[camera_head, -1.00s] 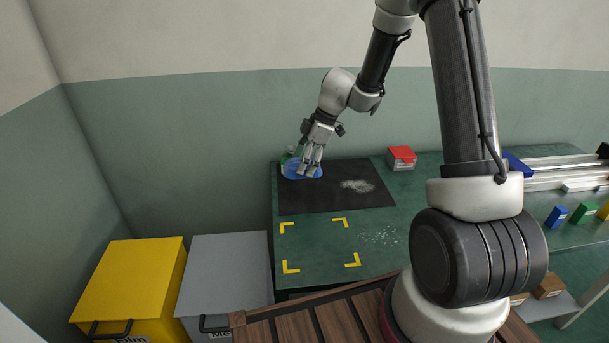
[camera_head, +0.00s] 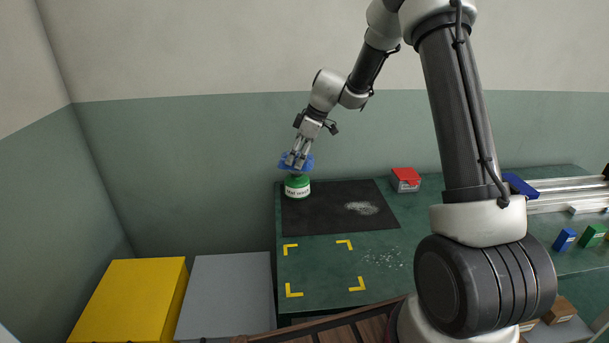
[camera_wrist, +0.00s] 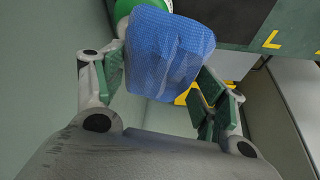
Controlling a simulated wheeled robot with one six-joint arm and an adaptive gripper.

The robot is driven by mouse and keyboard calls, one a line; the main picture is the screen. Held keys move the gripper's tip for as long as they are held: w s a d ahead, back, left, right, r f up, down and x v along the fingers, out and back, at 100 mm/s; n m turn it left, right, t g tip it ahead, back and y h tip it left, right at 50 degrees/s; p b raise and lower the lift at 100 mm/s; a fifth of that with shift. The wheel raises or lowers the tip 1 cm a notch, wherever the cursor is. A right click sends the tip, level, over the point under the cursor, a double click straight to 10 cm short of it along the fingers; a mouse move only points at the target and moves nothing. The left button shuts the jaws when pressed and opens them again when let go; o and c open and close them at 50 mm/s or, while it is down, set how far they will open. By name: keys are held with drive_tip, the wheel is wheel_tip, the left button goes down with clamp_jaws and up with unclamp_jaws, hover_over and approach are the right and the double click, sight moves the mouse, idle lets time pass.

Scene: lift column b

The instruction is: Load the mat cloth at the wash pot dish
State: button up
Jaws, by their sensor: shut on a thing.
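My gripper (camera_head: 297,157) is shut on a blue textured cloth (camera_head: 286,161), bunched between its fingers. The cloth (camera_wrist: 165,55) fills the middle of the wrist view. In the head view the cloth is at the top of a white pot with a green lid-like top and a label reading "Mat wash" (camera_head: 297,192). I cannot tell whether cloth and pot touch. The pot stands at the back left of a black mat (camera_head: 330,220). A pale powdery patch (camera_head: 361,208) lies on the mat's right part.
A red-topped box (camera_head: 405,180) stands right of the mat. Yellow corner marks (camera_head: 293,291) and white specks (camera_head: 385,259) are on the green table (camera_head: 330,262). Yellow (camera_head: 130,300) and grey (camera_head: 225,295) bins stand left. Metal rails and small boxes are at right.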

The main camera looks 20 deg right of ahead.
drive_tip(key=w+m, duration=0.1)
drive_tip(key=w+r+m, duration=0.1)
drive_tip(key=w+r+m+t, duration=0.1)
drive_tip(key=shift+w+d+h, duration=0.15)
drive_tip(key=shift+d+h, duration=0.2)
drive_tip(key=shift+h, duration=0.05)
drive_tip(key=shift+w+d+r+m+t, duration=0.1)
drive_tip(key=shift+w+r+m+t, duration=0.15)
drive_tip(key=shift+m, duration=0.65)
drive_tip(key=shift+f+m+h, duration=0.1)
drive_tip(key=shift+m+h, duration=0.2)
drive_tip(key=shift+m, duration=0.3)
drive_tip(key=shift+d+f, duration=0.1)
drive_tip(key=shift+f, duration=2.9)
drive_tip(key=shift+f, duration=0.8)
drive_tip(key=shift+r, duration=3.5)
